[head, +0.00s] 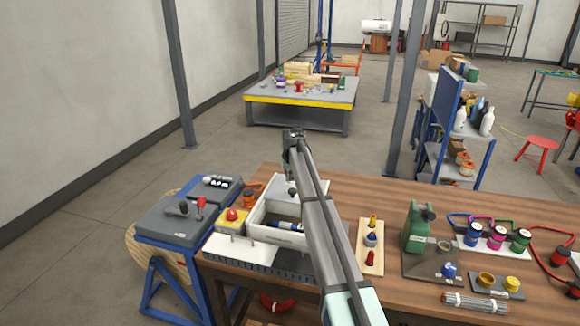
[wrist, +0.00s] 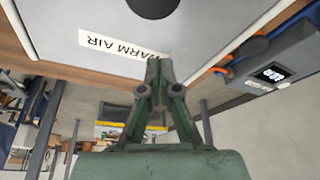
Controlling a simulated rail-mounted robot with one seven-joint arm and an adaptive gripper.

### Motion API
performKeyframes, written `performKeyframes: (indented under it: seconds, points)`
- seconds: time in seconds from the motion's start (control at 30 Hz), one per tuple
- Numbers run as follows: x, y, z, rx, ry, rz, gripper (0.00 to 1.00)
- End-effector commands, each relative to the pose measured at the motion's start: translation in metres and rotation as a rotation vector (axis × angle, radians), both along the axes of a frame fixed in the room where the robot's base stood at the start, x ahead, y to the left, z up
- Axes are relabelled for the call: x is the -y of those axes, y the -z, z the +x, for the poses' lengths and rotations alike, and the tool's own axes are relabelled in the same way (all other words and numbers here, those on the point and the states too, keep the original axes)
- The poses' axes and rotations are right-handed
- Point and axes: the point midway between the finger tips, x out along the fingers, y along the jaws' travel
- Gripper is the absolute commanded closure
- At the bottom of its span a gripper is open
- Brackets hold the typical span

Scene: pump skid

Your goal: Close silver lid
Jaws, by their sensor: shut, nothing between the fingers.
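The silver lid (head: 279,188) lies over the far part of a white box (head: 262,232) and has a dark round knob. The near part of the box is uncovered, with a dark blue object (head: 284,226) inside. In the wrist view the silver lid (wrist: 100,22) fills the upper part, with a label reading "WARM AIR" and the black knob at the top. My gripper (wrist: 158,68) is shut and empty, its fingertips at the lid's far edge, overlapping part of the label. I cannot tell whether they touch it. In the head view my arm hides the box's right side.
A device with a lit display (wrist: 270,76) stands close beside the lid. A yellow box with a red button (head: 232,218) is left of the white box.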

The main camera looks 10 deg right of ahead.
Motion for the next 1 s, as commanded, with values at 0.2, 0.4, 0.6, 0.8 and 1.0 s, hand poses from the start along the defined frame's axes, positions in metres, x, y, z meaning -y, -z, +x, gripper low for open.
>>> performKeyframes:
  seconds: [0.2, 0.4, 0.6, 0.8, 1.0]
  points:
    - [0.002, 0.004, -0.031, 0.0, 0.0, 0.0, 1.0]
    - [0.002, 0.007, -0.039, 0.001, 0.0, 0.0, 1.0]
    - [0.002, 0.007, -0.039, 0.0, 0.0, 0.0, 1.0]
    - [0.002, 0.007, -0.041, 0.0, 0.0, 0.0, 1.0]
    - [-0.006, 0.008, -0.06, 0.0, 0.0, 0.0, 1.0]
